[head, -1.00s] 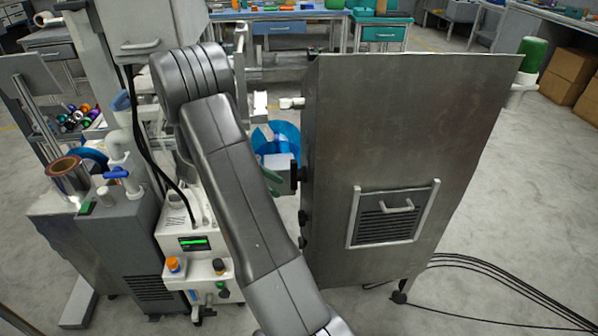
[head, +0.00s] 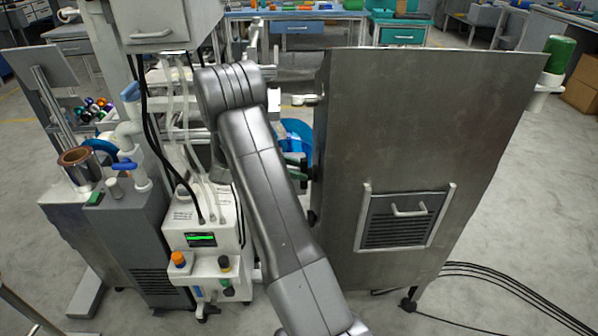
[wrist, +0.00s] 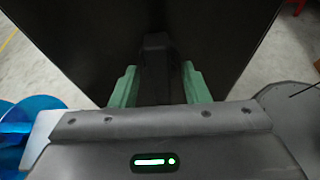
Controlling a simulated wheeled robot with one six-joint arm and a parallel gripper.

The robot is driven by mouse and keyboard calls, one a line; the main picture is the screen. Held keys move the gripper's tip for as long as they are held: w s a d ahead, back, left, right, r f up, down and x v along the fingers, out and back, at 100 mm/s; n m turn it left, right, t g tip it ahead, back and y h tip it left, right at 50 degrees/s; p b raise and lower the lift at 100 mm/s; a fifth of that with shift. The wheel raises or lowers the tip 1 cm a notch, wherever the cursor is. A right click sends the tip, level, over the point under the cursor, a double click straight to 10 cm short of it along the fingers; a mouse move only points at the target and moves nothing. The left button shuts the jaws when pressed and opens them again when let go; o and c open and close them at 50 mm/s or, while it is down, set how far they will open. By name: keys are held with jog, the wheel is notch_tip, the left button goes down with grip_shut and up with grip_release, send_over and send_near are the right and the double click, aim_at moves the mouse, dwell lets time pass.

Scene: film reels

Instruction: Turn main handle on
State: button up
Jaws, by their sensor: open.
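A dark handle (wrist: 156,62) stands out from the dark side panel of the metal cabinet (head: 410,110). In the wrist view it lies between the two green fingers of my gripper (wrist: 157,86). The fingers are apart, one on each side of the handle, and I cannot tell whether either touches it. In the head view my gripper (head: 297,168) is at the left side of the cabinet, partly hidden behind my arm. The handle is hard to make out there against the dark fingers and cabinet edge.
A white machine with a small green-lit screen (head: 201,239) stands left of my arm. A blue reel (head: 297,135) is behind the gripper. Black cables (head: 500,285) lie on the floor at right. A vented panel (head: 404,218) is on the cabinet.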

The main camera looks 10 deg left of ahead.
jog(key=shift+d, duration=0.2)
jog(key=shift+c, duration=0.2)
jog(key=c, duration=0.6)
